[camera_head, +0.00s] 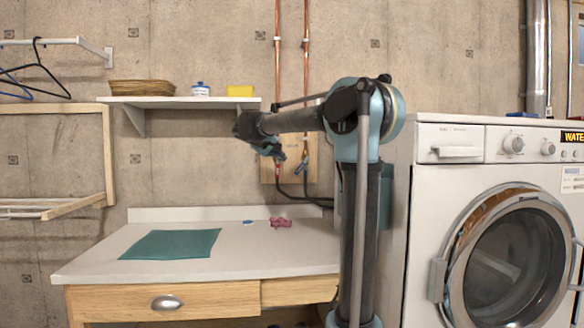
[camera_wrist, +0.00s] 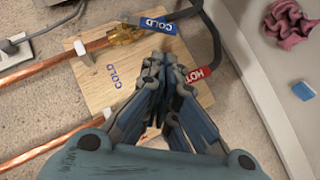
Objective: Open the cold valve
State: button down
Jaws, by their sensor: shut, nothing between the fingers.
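The cold valve (camera_wrist: 122,36) is a brass body on a copper pipe, fixed to a wooden board in the wrist view. Its blue lever (camera_wrist: 147,25) is marked COLD and lies at an angle across the pipe's line. A red lever (camera_wrist: 206,76) marked HOT is partly hidden behind my fingers. My gripper (camera_wrist: 166,64) is shut and empty, with its fingertips in front of the board, in the picture below the blue lever and left of the red one. I see no contact with either lever. In the head view my gripper (camera_head: 277,153) is beside the valve board.
The wooden board (camera_wrist: 95,82) carries a COLD label. Dark hoses (camera_wrist: 210,35) run from the valves. Below is a white worktop (camera_head: 290,255) with a green mat (camera_head: 170,244) and pink cloth (camera_head: 281,222). A shelf (camera_head: 180,102) is at upper left; a washing machine (camera_head: 470,200) stands right.

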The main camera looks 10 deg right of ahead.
aim_at(302, 165)
jog(key=x, duration=1)
jog(key=shift+w+d, duration=0.2)
